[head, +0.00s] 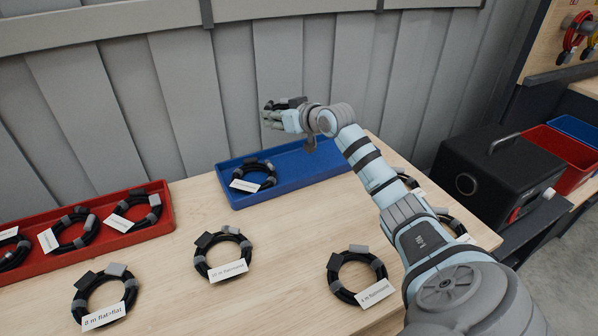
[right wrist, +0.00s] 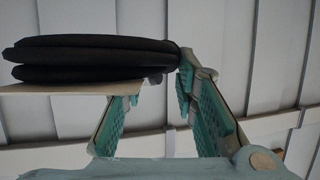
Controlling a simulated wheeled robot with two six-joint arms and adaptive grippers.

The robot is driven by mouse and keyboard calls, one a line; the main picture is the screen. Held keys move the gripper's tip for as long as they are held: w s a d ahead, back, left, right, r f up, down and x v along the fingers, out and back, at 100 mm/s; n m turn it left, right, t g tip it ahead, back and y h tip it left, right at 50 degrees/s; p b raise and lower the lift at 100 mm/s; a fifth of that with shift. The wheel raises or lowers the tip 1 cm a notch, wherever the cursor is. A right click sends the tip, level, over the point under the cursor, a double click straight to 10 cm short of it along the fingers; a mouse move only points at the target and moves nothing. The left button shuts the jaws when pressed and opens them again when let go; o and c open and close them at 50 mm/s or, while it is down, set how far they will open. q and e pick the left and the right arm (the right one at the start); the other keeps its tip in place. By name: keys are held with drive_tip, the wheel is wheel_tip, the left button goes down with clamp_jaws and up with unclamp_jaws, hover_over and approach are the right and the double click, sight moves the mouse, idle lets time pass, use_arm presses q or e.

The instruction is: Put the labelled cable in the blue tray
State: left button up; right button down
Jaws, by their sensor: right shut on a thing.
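My right gripper (head: 272,115) is shut on a black coiled cable (head: 291,102), held in the air above the back of the blue tray (head: 318,163). In the right wrist view the held cable (right wrist: 90,58) shows edge-on as stacked black loops at the fingers (right wrist: 160,85), with a pale label (right wrist: 55,89) beneath. No writing on that label can be read. Another labelled coil (head: 254,176) lies in the left part of the blue tray, and the tray's right part looks bare. My left gripper is not in view.
Labelled coils lie on the wooden table: front left (head: 104,294), middle (head: 223,253) and front right (head: 356,275), with more partly behind my right arm. A red tray (head: 160,222) with several coils stands left. A black case (head: 490,175) stands right. A grey wall rises behind.

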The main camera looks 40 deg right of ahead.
sight(288, 172)
drive_tip(key=d, duration=0.1)
drive_tip(key=d+m+h, duration=0.1)
drive_tip(key=w+d+h+b, duration=0.1)
drive_tip(key=d, duration=0.1)
drive_tip(key=shift+w+r+m, duration=0.1)
drive_tip(key=shift+r+m, duration=0.3)
drive_tip(key=shift+h, duration=0.3)
drive_tip(key=f+b, duration=0.5)
drive_tip(key=f, duration=1.4)
drive_tip(key=shift+d+f+b, duration=0.15)
drive_tip(key=shift+d+b, duration=0.05)
drive_tip(key=shift+b, duration=0.1)
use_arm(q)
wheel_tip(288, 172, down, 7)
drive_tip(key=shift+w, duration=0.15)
use_arm(e)
drive_tip(key=c, duration=1.5)
unclamp_jaws()
drive_tip(key=shift+c, duration=0.2)
use_arm(q)
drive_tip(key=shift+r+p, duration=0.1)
drive_tip(key=shift+p, duration=0.2)
use_arm(e)
drive_tip(key=shift+s+r, duration=0.2)
drive_tip(key=shift+s, duration=0.05)
